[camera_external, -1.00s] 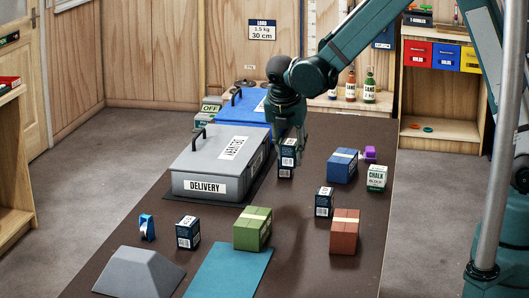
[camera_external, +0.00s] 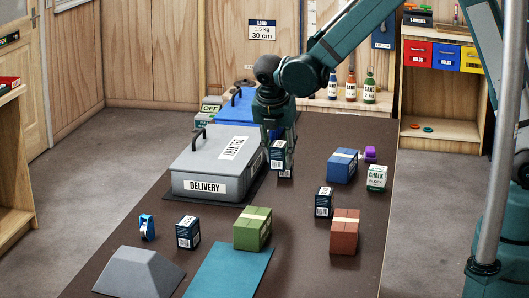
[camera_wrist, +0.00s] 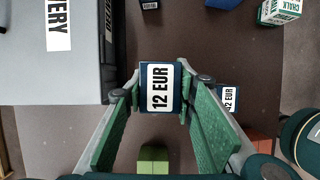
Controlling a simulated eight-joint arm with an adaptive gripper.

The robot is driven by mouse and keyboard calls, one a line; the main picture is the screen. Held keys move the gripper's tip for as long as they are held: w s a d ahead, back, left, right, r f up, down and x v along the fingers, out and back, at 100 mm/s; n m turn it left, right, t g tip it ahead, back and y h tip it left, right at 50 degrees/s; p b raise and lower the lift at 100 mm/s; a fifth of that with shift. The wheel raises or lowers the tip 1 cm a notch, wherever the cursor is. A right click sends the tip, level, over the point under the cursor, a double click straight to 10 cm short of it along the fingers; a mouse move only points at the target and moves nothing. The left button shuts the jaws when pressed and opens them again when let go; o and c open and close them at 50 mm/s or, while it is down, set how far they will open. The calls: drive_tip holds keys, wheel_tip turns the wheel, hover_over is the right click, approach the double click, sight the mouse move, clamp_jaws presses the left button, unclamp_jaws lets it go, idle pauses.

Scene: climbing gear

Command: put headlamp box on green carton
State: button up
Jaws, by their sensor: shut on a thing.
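My gripper (camera_external: 278,138) is shut on a dark navy box with white labels (camera_external: 278,155), taken to be the headlamp box, and holds it in the air beside the grey delivery case. In the wrist view the held box (camera_wrist: 160,88) shows a "12 EUR" label between the two green fingers. The green carton (camera_external: 252,229) with a pale tape strip stands on the table, nearer the camera and left of the red-brown carton. In the wrist view the green carton (camera_wrist: 153,160) shows at the bottom, partly cut off.
Similar navy boxes stand below the held one (camera_external: 286,173), at right (camera_external: 324,203) and at left (camera_external: 188,232). The grey delivery case (camera_external: 205,170) is close at left. A red-brown carton (camera_external: 344,232), blue carton (camera_external: 342,165) and chalk block (camera_external: 376,178) stand at right. A teal mat (camera_external: 230,275) lies in front.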

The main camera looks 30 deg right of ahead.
wheel_tip(320, 180, up, 6)
drive_tip(key=p, duration=0.5)
hover_over(255, 214)
drive_tip(key=s+a, duration=0.1)
drive_tip(key=shift+a, duration=0.15)
drive_tip(key=shift+f, duration=0.1)
drive_tip(key=shift+f+b, duration=0.3)
drive_tip(key=shift+f, duration=2.75)
drive_tip(key=shift+f, duration=1.85)
drive_tip(key=shift+f, duration=0.15)
drive_tip(key=o, duration=0.9)
